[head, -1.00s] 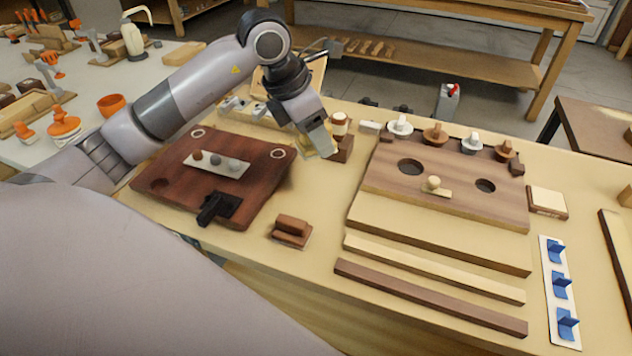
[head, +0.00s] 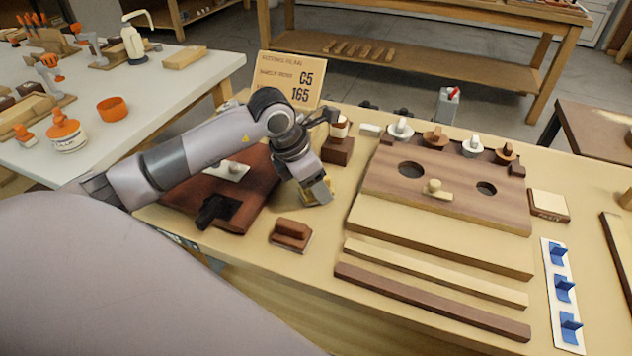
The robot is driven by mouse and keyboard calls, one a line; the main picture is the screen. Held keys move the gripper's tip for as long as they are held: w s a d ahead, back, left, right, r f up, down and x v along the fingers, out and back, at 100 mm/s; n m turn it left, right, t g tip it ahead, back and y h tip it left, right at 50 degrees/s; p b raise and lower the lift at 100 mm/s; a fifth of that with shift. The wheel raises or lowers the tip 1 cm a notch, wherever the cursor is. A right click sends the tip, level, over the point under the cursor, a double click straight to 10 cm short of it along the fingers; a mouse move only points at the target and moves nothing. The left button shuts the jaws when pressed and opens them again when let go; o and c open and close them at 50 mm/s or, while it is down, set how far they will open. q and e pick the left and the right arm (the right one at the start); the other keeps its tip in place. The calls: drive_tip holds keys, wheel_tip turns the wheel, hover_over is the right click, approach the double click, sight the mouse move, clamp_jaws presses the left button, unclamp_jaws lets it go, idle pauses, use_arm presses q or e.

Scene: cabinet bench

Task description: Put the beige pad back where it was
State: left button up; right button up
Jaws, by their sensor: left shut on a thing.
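My left gripper (head: 318,192) reaches down over the bench between the dark red-brown board and the wide wooden panel. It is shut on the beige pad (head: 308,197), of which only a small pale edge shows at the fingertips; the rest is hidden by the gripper. I cannot tell whether the pad touches the bench top. My right gripper is not in view.
The red-brown board (head: 258,192) with a black latch (head: 213,210) lies left, partly behind my arm. A small brown block (head: 291,234) sits in front. The wooden panel (head: 460,195) with two holes stands right. A brown block (head: 338,151) stands behind.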

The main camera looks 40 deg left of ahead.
use_arm(q)
drive_tip(key=shift+f, duration=0.15)
drive_tip(key=o, duration=0.9)
drive_tip(key=shift+o, duration=0.2)
drive_tip(key=shift+r, duration=0.25)
drive_tip(key=v, duration=1.1)
drive_tip(key=shift+r, duration=0.4)
drive_tip(key=shift+s+a, duration=0.1)
drive_tip(key=shift+s, duration=0.05)
